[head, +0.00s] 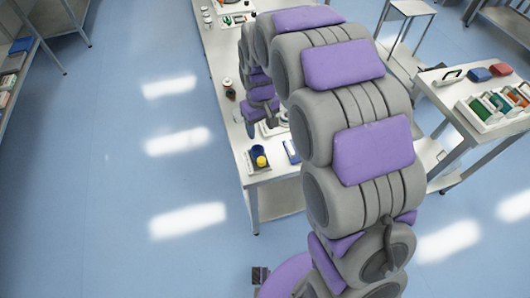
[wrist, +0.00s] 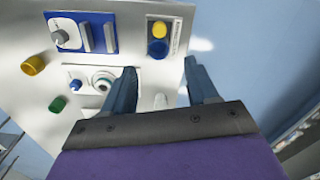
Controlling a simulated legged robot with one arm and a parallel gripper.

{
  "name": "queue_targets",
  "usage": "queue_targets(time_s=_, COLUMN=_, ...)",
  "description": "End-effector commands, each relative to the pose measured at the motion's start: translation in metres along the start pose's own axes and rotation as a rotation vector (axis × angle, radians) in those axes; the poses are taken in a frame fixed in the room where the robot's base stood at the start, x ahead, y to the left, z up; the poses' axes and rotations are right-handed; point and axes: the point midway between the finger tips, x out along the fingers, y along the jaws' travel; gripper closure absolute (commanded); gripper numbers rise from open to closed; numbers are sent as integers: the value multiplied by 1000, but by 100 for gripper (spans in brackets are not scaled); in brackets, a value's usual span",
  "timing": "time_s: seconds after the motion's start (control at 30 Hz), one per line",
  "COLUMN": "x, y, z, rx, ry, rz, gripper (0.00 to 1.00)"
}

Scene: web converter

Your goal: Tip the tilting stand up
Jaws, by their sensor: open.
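No part is plainly marked as the tilting stand. A small unit with a blue round part and a yellow round part (wrist: 158,47) lies beyond the fingertips in the wrist view; in the head view a likely match (head: 260,160) sits at the table's near left corner. Whether it is tilted or flat, I cannot tell.
A blue-and-white panel with a knob (wrist: 62,38) and a white plate with a round fitting (wrist: 102,82) are close to the fingers. Yellow (wrist: 33,65) and green (wrist: 57,104) pieces stand nearby. A side table (head: 450,105) holds trays. The left floor is clear.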

Motion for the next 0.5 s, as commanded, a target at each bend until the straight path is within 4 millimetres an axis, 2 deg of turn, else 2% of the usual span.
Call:
queue_targets(time_s=0.17, x=16, y=0, z=0, rx=-2, ry=-3, rz=-2, gripper=42)
queue_targets(time_s=0.5, x=84, y=-2, z=-1, rx=-1, ry=-7, rz=0, gripper=42)
